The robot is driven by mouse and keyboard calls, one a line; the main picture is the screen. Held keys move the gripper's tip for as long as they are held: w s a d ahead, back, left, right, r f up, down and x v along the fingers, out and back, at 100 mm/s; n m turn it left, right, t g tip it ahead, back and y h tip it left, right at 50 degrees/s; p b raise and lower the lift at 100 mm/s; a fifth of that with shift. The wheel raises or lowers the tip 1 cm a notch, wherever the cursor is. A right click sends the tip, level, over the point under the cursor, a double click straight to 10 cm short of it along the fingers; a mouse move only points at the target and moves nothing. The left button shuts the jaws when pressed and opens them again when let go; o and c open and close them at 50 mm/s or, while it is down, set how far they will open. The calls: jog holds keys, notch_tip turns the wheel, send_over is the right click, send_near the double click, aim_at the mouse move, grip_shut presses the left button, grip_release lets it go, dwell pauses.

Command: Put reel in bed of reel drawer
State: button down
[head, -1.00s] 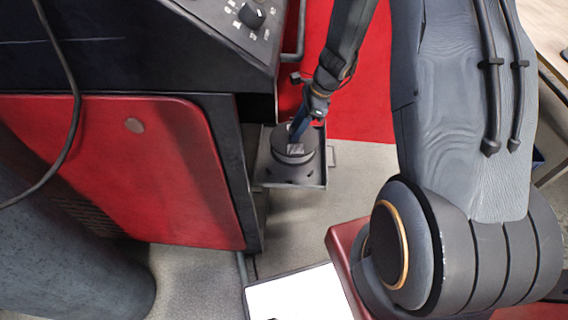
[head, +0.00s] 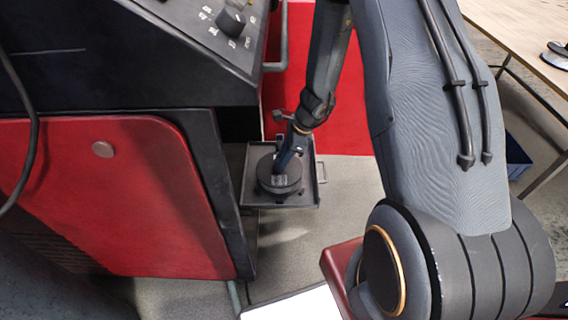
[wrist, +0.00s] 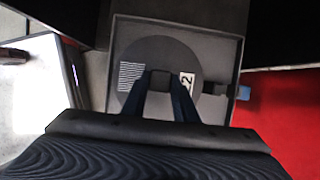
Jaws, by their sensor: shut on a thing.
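The reel (head: 279,177) is a dark grey disc low inside the reel drawer (head: 309,186), a shallow dark tray sticking out beside the machine. My gripper (head: 284,163) reaches down from above and is shut on the middle of the reel. In the wrist view the reel (wrist: 150,52) lies flat within the walls of the drawer (wrist: 229,55). It has a striped patch and a white number label. My fingers (wrist: 162,78) are on its dark centre block. The reel's underside and any bed beneath it are hidden, so I cannot tell whether it rests on the floor.
The black and red machine (head: 110,185) stands close on the drawer's left. A grey rail (head: 280,45) hangs from its side above. A white-topped surface (head: 300,305) lies in front. A wooden table (head: 520,45) is at the far right. Grey floor is open right of the drawer.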

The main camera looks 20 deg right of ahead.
jog(key=shift+f, duration=0.8)
jog(key=shift+f, duration=0.15)
jog(key=c, duration=1.4)
grip_release()
jog(key=p+v, duration=0.2)
jog(key=v, duration=1)
